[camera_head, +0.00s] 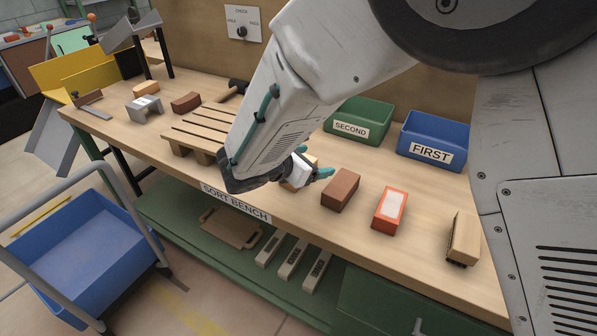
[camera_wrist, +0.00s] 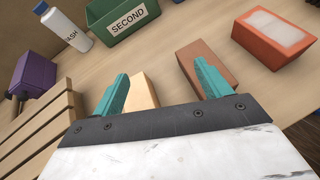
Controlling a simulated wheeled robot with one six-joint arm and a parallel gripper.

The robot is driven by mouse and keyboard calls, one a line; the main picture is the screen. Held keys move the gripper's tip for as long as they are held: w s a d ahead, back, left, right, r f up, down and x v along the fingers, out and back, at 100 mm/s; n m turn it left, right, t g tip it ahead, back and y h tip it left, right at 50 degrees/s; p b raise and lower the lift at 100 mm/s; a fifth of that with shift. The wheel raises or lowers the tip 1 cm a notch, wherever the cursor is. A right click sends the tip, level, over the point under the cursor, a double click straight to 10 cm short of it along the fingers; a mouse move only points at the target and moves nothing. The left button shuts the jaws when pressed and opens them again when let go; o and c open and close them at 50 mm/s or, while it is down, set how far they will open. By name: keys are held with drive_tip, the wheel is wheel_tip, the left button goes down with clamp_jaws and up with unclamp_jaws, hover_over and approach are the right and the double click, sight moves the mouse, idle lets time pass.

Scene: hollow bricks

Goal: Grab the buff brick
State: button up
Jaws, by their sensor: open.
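The buff brick (camera_wrist: 143,89) lies on the bench, between my fingers in the wrist view and close beside the left one. In the head view only small parts of the buff brick (camera_head: 311,160) show, as my gripper (camera_head: 314,163) covers most of it. My gripper is open, its teal fingers pointing toward the bench; it also shows in the wrist view (camera_wrist: 160,72). I cannot tell whether a finger touches the brick. The brick's near end is hidden behind the gripper body.
A red-brown brick (camera_head: 340,190) lies just right, its image overlapped by my right finger in the wrist view. Beyond it are an orange brick (camera_head: 389,210) with a white face and a tan object (camera_head: 464,238). A slatted pallet (camera_head: 190,133) stands left; SECOND (camera_head: 361,118) and FIRST (camera_head: 433,137) bins stand behind.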

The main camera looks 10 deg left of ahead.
drive_tip(key=a+f+n, duration=0.1)
drive_tip(key=a, duration=0.1)
drive_tip(key=a+f+n+t+y, duration=0.1)
drive_tip(key=a+f, duration=0.1)
drive_tip(key=s+a+f+n, duration=0.1)
drive_tip(key=a, duration=0.2)
drive_tip(key=shift+s+f+n+t+y, duration=0.1)
drive_tip(key=shift+f+n+t+y, duration=0.2)
drive_tip(key=shift+t+y, duration=0.1)
drive_tip(key=shift+w+f, duration=0.15)
drive_tip(key=shift+w, duration=0.1)
drive_tip(key=x, duration=0.7)
drive_tip(key=shift+w+d+r, duration=0.1)
drive_tip(key=shift+r, duration=0.1)
drive_tip(key=c, duration=1.4)
